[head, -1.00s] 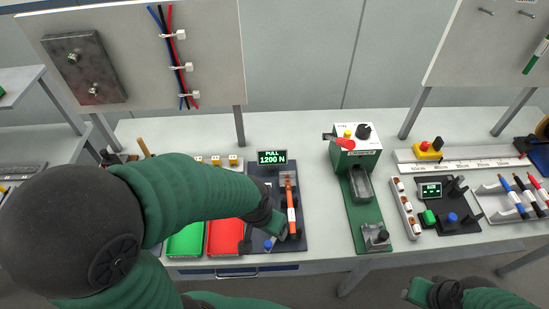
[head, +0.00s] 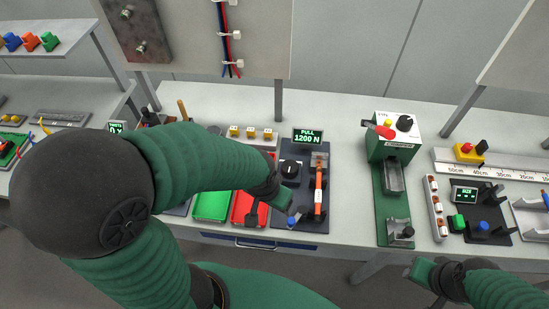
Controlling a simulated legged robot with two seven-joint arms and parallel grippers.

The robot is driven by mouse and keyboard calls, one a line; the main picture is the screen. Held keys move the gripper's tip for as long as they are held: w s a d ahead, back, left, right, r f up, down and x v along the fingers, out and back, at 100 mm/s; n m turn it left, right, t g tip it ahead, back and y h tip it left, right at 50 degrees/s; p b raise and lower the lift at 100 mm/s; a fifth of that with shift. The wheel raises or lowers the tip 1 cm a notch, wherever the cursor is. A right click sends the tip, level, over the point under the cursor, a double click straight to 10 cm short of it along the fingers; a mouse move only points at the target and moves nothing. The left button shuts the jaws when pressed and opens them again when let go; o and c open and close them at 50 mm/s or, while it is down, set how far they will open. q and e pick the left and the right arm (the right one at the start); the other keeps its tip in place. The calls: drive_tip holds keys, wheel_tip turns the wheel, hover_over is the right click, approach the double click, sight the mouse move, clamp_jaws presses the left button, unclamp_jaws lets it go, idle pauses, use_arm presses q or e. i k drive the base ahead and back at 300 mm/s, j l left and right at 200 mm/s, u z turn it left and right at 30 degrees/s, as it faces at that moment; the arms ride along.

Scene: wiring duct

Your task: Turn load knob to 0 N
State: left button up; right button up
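The pull tester (head: 323,220) is a dark plate with a green-lettered display (head: 307,136) reading "PULL 1200 N". Its round black load knob (head: 290,171) has a white mark and sits below the display on the left. An orange cable piece (head: 319,188) stands along the fixture to the right of the knob. A blue button (head: 292,221) is at the plate's front. My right gripper (head: 421,271) is at the lower right, away from the tester.
Green (head: 212,206) and red (head: 245,208) trays lie left of the tester, partly under my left arm. A green crimper (head: 393,150) stands to the right, with clear table between. A terminal strip (head: 436,207) and a size-display device (head: 466,194) are farther right.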

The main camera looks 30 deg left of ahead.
sight(290, 167)
drive_tip(key=u, duration=0.8)
